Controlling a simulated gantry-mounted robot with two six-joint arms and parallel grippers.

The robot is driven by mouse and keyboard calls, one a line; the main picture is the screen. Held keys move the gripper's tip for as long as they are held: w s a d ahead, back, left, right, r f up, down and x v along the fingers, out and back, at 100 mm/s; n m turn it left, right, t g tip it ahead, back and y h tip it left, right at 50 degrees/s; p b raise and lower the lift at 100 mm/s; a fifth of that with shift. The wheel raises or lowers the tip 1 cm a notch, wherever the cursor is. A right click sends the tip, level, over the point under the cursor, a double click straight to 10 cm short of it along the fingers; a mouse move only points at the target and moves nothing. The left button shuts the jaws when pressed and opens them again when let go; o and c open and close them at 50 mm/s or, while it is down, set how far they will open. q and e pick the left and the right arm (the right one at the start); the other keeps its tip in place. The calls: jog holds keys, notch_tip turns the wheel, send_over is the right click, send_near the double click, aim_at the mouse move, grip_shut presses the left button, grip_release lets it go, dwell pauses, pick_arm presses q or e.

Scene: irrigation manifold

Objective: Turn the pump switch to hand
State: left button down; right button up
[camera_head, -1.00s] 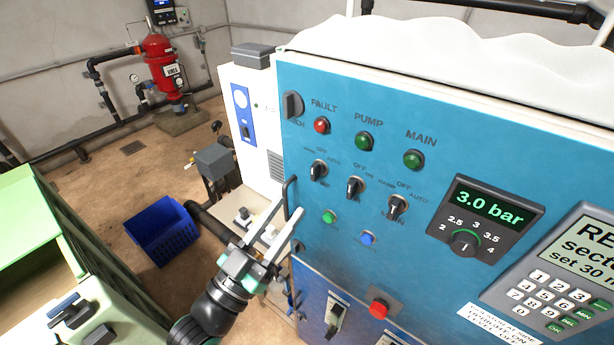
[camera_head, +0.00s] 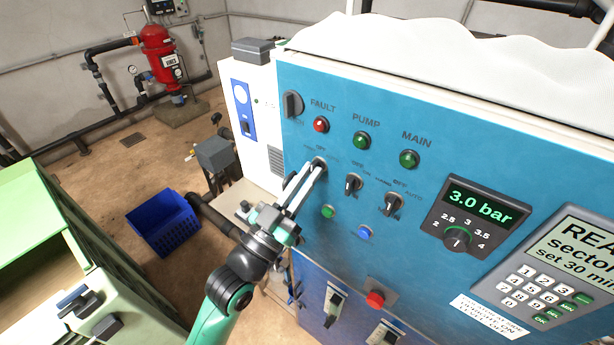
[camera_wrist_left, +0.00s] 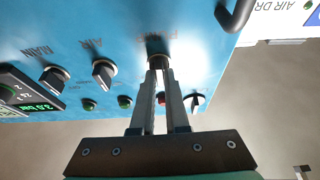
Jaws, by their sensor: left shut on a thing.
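The blue control panel (camera_head: 420,122) has a row of three dark selector switches. The leftmost, the pump switch (camera_wrist_left: 157,60), shows at the fingertips in the left wrist view, its label partly washed out by glare. My left gripper (camera_head: 316,168) reaches up to this switch, with its two pale fingers shut on the knob. The fingers hide most of the knob, so I cannot tell which position it points to. The middle switch (camera_head: 353,184), marked AIR in the wrist view, and the right switch (camera_head: 392,204) stand free. My right gripper is not in view.
Red, green and blue buttons and lamps surround the switches, with a red button (camera_head: 375,299) lower down. A pressure dial (camera_head: 457,239) and keypad (camera_head: 538,293) sit at right. A blue crate (camera_head: 163,223) stands on the floor, left of my arm.

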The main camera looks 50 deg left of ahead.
pick_arm(q)
jog(key=shift+n, duration=0.4)
jog(key=shift+d+n+g+y+b, duration=0.1)
jog(key=shift+n+g+y+b, duration=0.45)
jog(key=shift+n+y+b, duration=1)
jog(key=shift+d+n+g+y+b, duration=0.1)
jog(key=shift+n+g+y+b, duration=0.55)
jog(key=shift+n, duration=1.8)
jog(key=shift+n+g+y+b, duration=0.4)
jog(key=shift+n+y+b, duration=0.3)
jog(key=shift+n+b, duration=0.95)
jog(key=shift+r+n+p, duration=0.1)
jog(key=shift+n+p, duration=0.25)
jog(key=shift+n, duration=0.1)
jog(key=c, duration=0.9)
grip_release()
jog(key=shift+s, duration=0.1)
